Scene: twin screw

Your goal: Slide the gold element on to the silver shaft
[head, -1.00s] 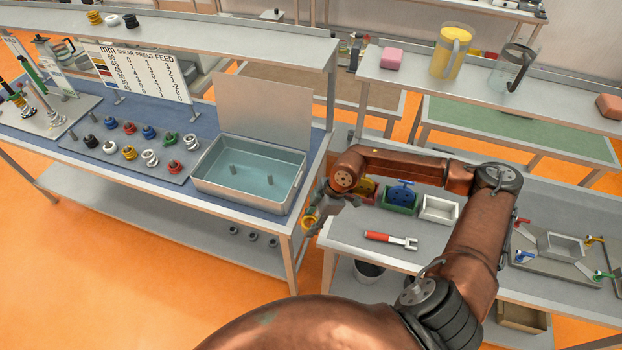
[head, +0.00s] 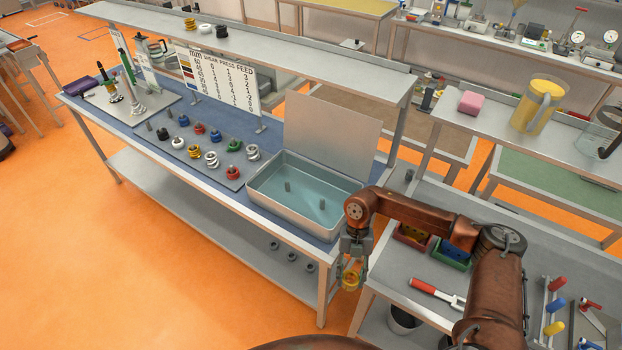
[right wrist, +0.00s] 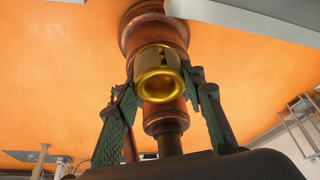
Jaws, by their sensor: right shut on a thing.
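My right gripper (head: 354,262) is shut on a gold ring-shaped element (head: 351,278) and points downward beside the blue-topped bench's near right corner. In the right wrist view the gold element (right wrist: 158,72) shows between the green-padded fingers (right wrist: 160,108). A bright silver shaft (head: 132,92) stands upright on a grey plate (head: 148,107) at the bench's far left end, well away from my right gripper. My left gripper is not in view.
A metal basin of liquid (head: 262,205) stands at the bench's right end. Left of it, a grey board (head: 226,181) carries several coloured elements. A shelf (head: 290,50) overhangs the bench. A second table (head: 405,268) holds bins and a red-handled wrench (head: 437,292). Orange floor in front is clear.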

